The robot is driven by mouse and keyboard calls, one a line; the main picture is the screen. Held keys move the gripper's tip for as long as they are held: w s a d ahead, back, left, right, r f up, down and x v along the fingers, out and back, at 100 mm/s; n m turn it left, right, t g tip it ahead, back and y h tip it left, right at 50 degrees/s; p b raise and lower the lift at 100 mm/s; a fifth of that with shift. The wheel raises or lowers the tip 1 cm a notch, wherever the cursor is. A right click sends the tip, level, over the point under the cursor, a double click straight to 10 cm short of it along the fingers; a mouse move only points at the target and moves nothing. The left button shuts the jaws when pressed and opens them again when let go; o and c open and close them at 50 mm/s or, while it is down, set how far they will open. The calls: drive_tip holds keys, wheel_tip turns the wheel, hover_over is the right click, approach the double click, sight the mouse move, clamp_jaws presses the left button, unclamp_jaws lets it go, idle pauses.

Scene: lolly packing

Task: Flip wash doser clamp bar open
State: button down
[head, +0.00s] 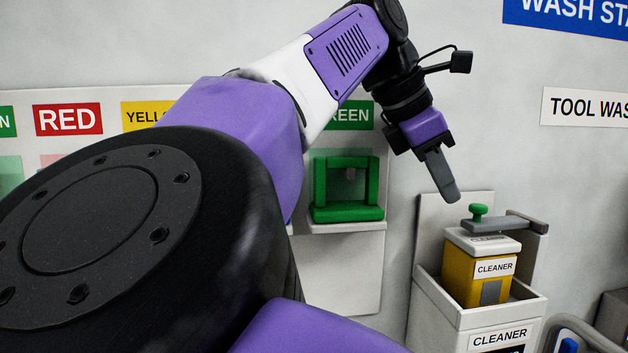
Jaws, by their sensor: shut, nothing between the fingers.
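The wash doser (450,304) is a pale holder on the wall at the right, labelled CLEANER. A yellow cleaner cartridge (463,274) with a pale cap stands upright in it. The grey clamp bar (500,223) lies across the top of the cartridge, with a green knob (478,211) at its left end. The bar's right end meets a grey bracket by the back plate. My gripper (452,198) is shut and empty, pointing down, just above and left of the green knob. It appears apart from the knob and bar.
A green frame-shaped holder (348,214) is fixed on the wall left of the doser. Signs read RED (68,119), TOOL WASH (590,108) and WASH STATION, partly cut off. A dark-rimmed basin or tray (590,338) shows at the lower right. My arm hides much of the left side.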

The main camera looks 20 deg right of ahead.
sight(462, 220)
drive_tip(key=b+x, duration=0.2)
drive_tip(key=x, duration=0.2)
drive_tip(key=shift+f+b, duration=0.1)
drive_tip(key=shift+b, duration=0.2)
drive_tip(key=shift+d, duration=0.1)
